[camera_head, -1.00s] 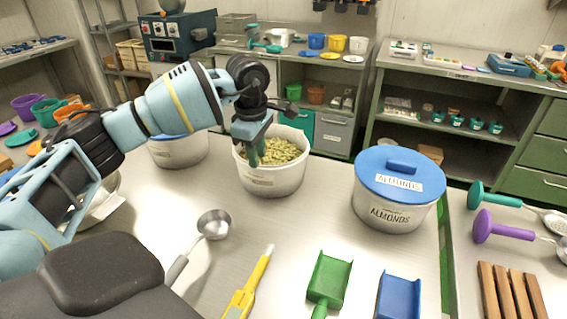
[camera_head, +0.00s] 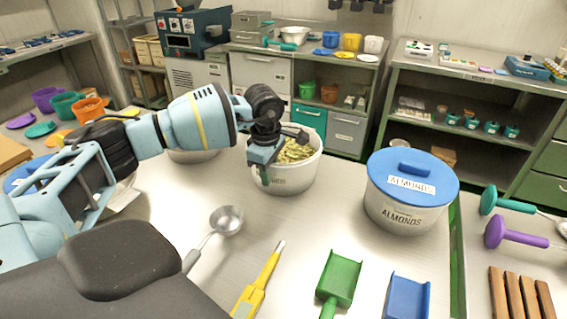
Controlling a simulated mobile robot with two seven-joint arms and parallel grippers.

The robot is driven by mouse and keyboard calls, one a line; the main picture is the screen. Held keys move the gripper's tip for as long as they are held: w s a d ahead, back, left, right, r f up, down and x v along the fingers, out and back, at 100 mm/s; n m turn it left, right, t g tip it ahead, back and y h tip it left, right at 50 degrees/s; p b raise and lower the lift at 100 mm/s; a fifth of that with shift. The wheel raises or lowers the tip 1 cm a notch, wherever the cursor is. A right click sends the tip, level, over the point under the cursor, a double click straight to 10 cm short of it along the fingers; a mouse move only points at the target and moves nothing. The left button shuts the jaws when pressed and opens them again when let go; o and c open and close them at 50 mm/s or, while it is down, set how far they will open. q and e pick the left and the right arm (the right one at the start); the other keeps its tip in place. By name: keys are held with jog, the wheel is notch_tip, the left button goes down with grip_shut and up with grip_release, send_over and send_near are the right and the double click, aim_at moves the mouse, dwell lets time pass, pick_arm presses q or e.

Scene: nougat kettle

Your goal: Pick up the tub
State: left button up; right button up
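An open white tub (camera_head: 300,178) filled with green nuts stands on the steel table near the middle of the head view. My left gripper (camera_head: 265,176) points down at the tub's near left rim, its teal fingers overlapping the wall in the picture. I cannot tell whether the fingers straddle the wall, touch it or are closed. Another white tub labelled ALMONDS (camera_head: 399,212), with a blue lid (camera_head: 436,185), stands to the right. A third white tub (camera_head: 193,156) is mostly hidden behind my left arm. My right gripper is not in view.
A metal ladle (camera_head: 227,220), a yellow tool (camera_head: 262,282), a green scoop (camera_head: 340,279) and a blue scoop (camera_head: 407,298) lie in front. A side table at the right holds teal (camera_head: 488,200) and purple (camera_head: 494,232) handled scoops and a wooden rack (camera_head: 515,293). Bare tabletop lies between.

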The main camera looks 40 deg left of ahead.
pick_arm(q)
jog(key=shift+f, duration=0.65)
grip_shut()
dwell(0.9)
jog(key=shift+w+r, duration=0.15)
jog(key=shift+r, duration=0.05)
